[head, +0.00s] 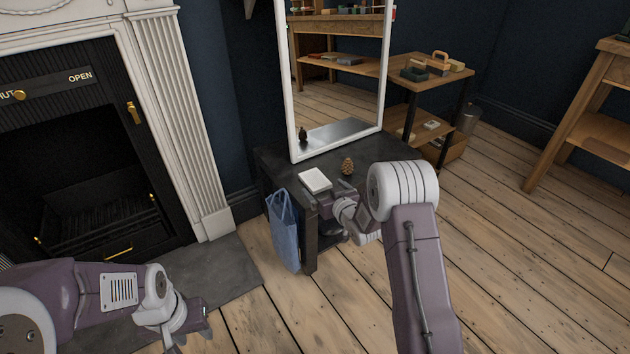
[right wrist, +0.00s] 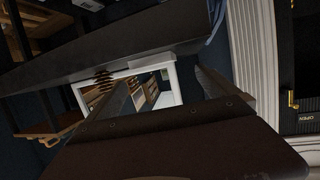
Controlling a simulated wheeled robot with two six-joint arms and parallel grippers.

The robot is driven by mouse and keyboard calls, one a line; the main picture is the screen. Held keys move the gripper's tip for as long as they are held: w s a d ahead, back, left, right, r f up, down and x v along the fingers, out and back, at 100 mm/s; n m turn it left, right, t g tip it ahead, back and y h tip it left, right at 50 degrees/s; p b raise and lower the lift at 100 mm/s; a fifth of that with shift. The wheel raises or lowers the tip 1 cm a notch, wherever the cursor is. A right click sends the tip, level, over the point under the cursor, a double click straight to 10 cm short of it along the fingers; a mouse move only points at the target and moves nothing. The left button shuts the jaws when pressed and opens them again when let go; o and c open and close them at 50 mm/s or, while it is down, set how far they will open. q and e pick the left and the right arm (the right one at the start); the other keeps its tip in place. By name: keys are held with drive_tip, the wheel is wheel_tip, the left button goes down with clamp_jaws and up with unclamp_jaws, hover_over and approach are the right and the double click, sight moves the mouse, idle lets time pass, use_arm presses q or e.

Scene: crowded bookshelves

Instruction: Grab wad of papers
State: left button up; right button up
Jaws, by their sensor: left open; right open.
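The wad of papers (head: 315,180) is a small white stack lying flat on the left front part of a dark low table (head: 275,165). My right gripper (head: 328,196) is open, close to the near edge of the papers; my arm partly hides it. In the right wrist view its two fingers (right wrist: 165,82) stand apart with nothing gripped between them. A pale grey edge (right wrist: 182,52) just beyond the fingers appears to be the papers. Contact cannot be told. My left gripper (head: 196,328) is open and empty, low over the floor at the lower left.
A pine cone (head: 347,166) stands right of the papers. A white-framed mirror (head: 288,90) rises behind them. A blue bag (head: 283,228) hangs at the table's left side. A fireplace (head: 183,110) is at left, a wooden shelf unit (head: 400,95) at right.

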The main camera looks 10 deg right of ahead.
sight(318, 183)
drive_tip(key=shift+p+x, duration=0.35)
drive_tip(key=shift+x, duration=0.65)
drive_tip(key=shift+w, duration=0.1)
drive_tip(key=b+x, duration=0.2)
drive_tip(key=x, duration=0.1)
drive_tip(key=f+b+x, duration=0.1)
drive_tip(key=b, duration=0.1)
drive_tip(key=shift+w+d, duration=0.3)
drive_tip(key=shift+w, duration=0.25)
use_arm(q)
wheel_tip(318, 183, down, 2)
drive_tip(key=shift+f, duration=0.1)
use_arm(e)
drive_tip(key=shift+r, duration=0.15)
drive_tip(key=c, duration=1.6)
